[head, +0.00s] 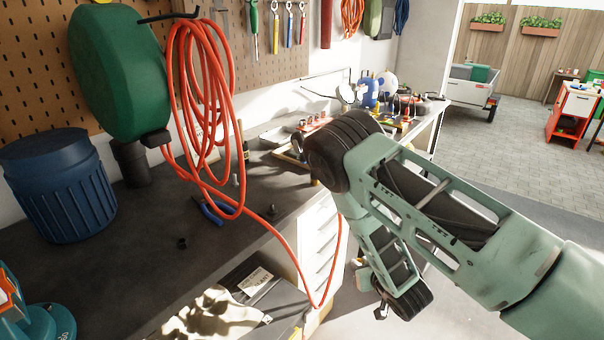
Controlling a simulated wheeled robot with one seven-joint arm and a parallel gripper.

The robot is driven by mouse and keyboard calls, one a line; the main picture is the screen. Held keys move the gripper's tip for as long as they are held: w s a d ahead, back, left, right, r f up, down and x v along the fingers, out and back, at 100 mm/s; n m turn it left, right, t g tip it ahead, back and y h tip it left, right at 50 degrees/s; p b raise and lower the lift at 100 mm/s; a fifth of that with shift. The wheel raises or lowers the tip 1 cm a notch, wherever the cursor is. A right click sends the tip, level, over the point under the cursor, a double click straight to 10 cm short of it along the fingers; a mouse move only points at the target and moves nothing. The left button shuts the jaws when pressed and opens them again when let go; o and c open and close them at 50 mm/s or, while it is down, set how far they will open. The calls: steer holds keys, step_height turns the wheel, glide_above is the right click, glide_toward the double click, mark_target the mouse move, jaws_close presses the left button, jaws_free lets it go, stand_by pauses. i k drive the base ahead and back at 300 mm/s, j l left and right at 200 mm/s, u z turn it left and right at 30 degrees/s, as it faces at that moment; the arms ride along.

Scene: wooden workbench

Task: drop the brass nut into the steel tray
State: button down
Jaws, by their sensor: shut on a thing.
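My green arm crosses the right half of the head view and bends down past the bench's front edge. My gripper (381,309) shows only small and dark at the lower end of the arm, beside the black wrist joint and over the floor. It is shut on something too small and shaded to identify. I cannot pick out the brass nut anywhere for certain. A small dark ring-like piece (182,243) lies on the bench, but it does not look brass. I cannot make out the steel tray for certain; a shallow tan-edged holder (290,156) lies farther along the bench, partly behind my arm.
The dark workbench (130,285) carries a blue ribbed bin (62,190), blue-handled pliers (212,212) and a dark bolt (272,213). An orange hose (205,95) hangs from the pegboard and droops over the front edge. White drawers (318,240) stand below. Open floor lies at right.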

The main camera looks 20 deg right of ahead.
mark_target(284, 138)
steer(key=i+l, duration=0.15)
steer(key=l, duration=0.2)
steer(key=i+l+u, duration=0.15)
steer(key=l, duration=0.2)
steer(key=i+l, duration=0.1)
steer(key=l, duration=0.25)
steer(key=i+l+u, duration=0.15)
steer(key=l, duration=0.55)
steer(key=i+u, duration=0.05)
